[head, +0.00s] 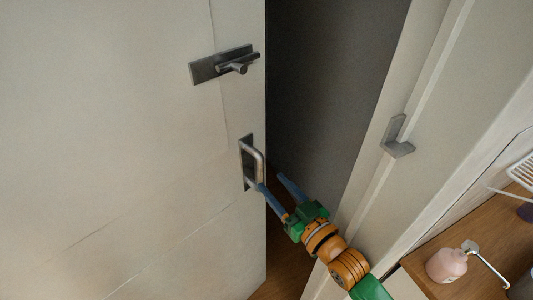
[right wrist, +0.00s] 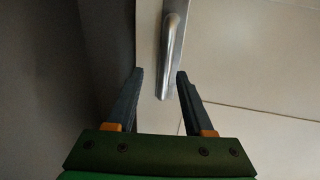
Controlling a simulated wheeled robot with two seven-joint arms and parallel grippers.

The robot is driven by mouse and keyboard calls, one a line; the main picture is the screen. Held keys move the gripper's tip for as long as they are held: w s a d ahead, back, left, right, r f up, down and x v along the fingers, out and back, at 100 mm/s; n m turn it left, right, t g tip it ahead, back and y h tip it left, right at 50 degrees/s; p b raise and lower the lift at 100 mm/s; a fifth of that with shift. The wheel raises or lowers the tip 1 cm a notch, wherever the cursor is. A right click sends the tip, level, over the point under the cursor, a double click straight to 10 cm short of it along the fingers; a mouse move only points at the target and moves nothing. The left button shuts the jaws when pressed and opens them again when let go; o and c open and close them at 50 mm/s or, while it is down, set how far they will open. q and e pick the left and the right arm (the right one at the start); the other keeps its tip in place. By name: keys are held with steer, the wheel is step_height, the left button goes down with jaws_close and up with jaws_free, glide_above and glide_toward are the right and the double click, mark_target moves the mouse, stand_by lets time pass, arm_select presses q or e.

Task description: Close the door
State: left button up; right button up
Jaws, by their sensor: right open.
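The cream door (head: 120,150) fills the left of the head view and stands ajar, with a dark gap between its edge and the frame. A metal pull handle (head: 257,160) sits on the door near its edge, below a lever latch (head: 232,66). My right gripper (head: 270,182) is open at the lower end of the pull handle. In the right wrist view, the pull handle (right wrist: 172,55) comes down between the two open fingertips (right wrist: 160,74), nearer the right one. I cannot tell whether a finger touches it. My left gripper is not in view.
The door frame (head: 405,75) with a metal strike plate (head: 398,138) stands right of the gap. My right arm lies across the gap's lower part.

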mark_target(263, 175)
steer(key=x, duration=0.5)
steer(key=shift+s+a+r+p, duration=0.15)
steer(key=shift+a+r+p, duration=0.15)
steer(key=shift+a, duration=0.15)
steer(key=shift+f, duration=0.1)
steer(key=c, duration=0.6)
jaws_close()
